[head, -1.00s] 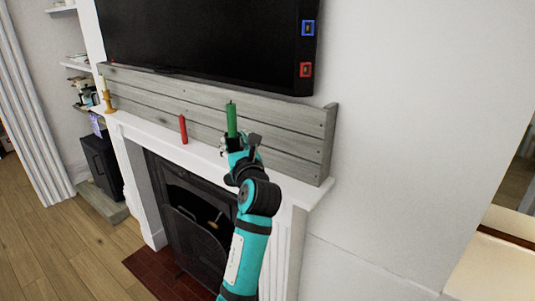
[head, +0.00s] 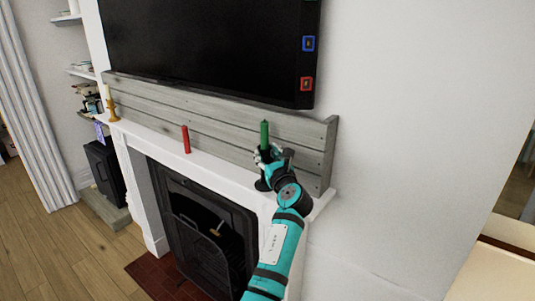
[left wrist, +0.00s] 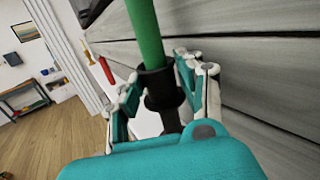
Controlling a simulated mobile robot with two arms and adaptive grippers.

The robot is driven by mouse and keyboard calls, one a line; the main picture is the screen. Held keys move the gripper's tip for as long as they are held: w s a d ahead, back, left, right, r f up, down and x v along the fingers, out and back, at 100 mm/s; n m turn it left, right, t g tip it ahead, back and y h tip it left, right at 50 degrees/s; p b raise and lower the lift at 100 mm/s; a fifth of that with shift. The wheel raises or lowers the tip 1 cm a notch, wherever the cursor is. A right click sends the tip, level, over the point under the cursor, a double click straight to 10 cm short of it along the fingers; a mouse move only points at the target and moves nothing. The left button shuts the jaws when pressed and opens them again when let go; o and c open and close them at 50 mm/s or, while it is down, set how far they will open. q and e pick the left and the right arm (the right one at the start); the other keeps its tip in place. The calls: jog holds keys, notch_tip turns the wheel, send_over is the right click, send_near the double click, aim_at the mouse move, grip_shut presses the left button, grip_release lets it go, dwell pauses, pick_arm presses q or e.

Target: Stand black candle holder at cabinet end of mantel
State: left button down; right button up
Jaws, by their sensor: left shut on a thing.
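The black candle holder (head: 262,184) carries an upright green candle (head: 264,134). It is over the right part of the white mantel (head: 222,169); I cannot tell whether its base touches the mantel. My left gripper (head: 266,157) is shut around the holder's stem, just below the candle. In the left wrist view, the black cup and stem (left wrist: 161,88) sit between my left gripper's fingers (left wrist: 158,92), with the green candle (left wrist: 146,35) rising above. The holder's foot is hidden there. My right gripper is not in view.
A red candle (head: 186,139) stands mid-mantel, and a gold holder with a pale candle (head: 111,108) at the far left end. Grey boards (head: 220,122) back the mantel under a black TV (head: 200,45). A black box-shaped unit (head: 103,170) stands left of the fireplace.

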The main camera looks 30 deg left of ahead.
pick_arm(q)
jog(key=c, duration=0.8)
grip_release()
jog(key=shift+f, duration=0.15)
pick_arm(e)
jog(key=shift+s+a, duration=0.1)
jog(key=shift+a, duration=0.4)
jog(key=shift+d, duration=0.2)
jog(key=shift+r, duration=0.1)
